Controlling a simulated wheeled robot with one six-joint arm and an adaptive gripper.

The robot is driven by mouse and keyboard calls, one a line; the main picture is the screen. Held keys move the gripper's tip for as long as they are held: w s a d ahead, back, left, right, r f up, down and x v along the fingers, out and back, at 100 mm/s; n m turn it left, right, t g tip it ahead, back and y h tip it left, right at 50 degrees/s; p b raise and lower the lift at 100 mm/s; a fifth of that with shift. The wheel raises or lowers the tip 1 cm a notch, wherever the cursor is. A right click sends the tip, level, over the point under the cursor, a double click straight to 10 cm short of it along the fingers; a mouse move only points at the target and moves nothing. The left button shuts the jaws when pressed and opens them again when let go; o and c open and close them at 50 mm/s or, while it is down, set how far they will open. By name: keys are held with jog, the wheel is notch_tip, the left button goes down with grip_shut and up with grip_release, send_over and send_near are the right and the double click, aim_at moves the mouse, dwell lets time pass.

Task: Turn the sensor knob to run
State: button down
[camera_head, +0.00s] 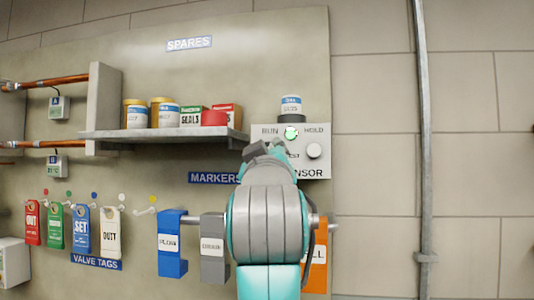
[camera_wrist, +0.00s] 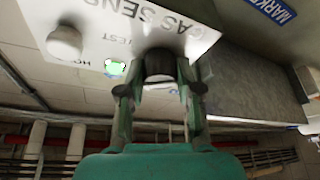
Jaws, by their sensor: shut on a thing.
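The gas sensor panel (camera_head: 318,168) is a pale plate on the wall, with RUN and HOLD printed near its top. It also shows upside down in the wrist view (camera_wrist: 190,22). A dark round knob (camera_wrist: 159,66) stands out from the panel between my fingertips. My gripper (camera_wrist: 158,85) is shut on this knob, with a finger on either side. In the head view my gripper (camera_head: 265,152) covers the panel's left part and hides the knob. A green light (camera_head: 291,132) glows beside it. I cannot tell where the knob points.
A white round button (camera_head: 314,150) sits at the panel's right, close to my gripper. A small jar (camera_head: 291,103) stands above the panel. A shelf (camera_head: 165,135) with tins and boxes is to the left. Blue (camera_head: 171,245) and grey holders hang below. A vertical pipe (camera_head: 424,150) runs at right.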

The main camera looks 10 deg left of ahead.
jog(key=n+g+y, duration=0.1)
jog(key=n, duration=0.3)
jog(key=n+g+y, duration=0.1)
jog(key=n, duration=0.3)
jog(key=n+g+y, duration=0.1)
jog(key=n+g, duration=0.1)
jog(key=n, duration=0.2)
jog(key=shift+r+n, duration=0.15)
jog(key=shift+n, duration=0.15)
jog(key=c, duration=0.8)
grip_release()
jog(key=shift+o, duration=0.2)
jog(key=shift+d, duration=0.1)
jog(key=v, duration=1.2)
